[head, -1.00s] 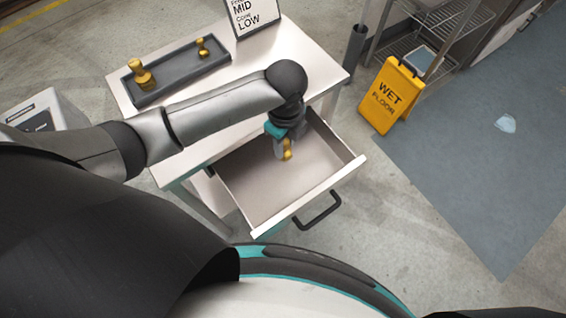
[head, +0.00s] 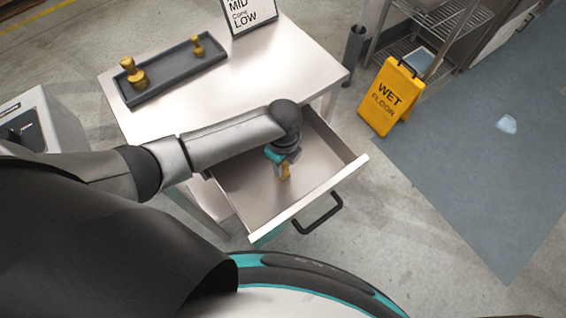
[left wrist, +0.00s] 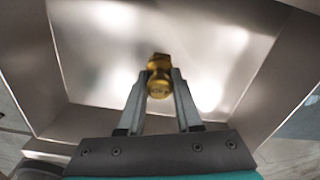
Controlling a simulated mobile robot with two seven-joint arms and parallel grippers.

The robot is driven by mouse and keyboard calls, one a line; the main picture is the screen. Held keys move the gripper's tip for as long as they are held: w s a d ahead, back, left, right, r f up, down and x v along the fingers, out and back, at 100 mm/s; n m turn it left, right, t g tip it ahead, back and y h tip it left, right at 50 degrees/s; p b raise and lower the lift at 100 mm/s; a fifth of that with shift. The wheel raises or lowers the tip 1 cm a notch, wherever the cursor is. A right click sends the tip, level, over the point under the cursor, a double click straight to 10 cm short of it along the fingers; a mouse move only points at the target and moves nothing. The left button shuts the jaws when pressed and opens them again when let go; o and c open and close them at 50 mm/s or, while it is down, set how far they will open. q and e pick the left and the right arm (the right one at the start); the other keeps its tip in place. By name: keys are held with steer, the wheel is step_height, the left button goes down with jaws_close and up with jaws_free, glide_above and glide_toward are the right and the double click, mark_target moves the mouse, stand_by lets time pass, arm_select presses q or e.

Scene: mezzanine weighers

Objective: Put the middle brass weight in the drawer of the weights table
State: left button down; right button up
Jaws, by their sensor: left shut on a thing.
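The middle brass weight (head: 285,172) is between the fingers of my left gripper (head: 281,168), which is shut on it. In the left wrist view the brass weight (left wrist: 158,78) sits between the two fingertips of the gripper (left wrist: 159,88), with the drawer floor behind it. The drawer (head: 240,190) of the weights table (head: 290,62) is pulled open, and the gripper is inside its outline. I cannot tell whether the weight touches the drawer floor. My right gripper is not in view.
A dark tray (head: 160,88) on the table holds a large brass weight (head: 132,74) and a small one (head: 197,45). A sign (head: 250,14) stands at the table's back. A yellow wet-floor sign (head: 388,98) stands to the right. The drawer's black handle (head: 318,218) faces me.

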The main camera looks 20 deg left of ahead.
arm_select(q)
steer(key=c, duration=0.6)
jaws_free()
steer(key=shift+f, duration=0.1)
step_height(320, 180, up, 12)
steer(key=p, duration=0.3)
steer(key=shift+p, duration=0.3)
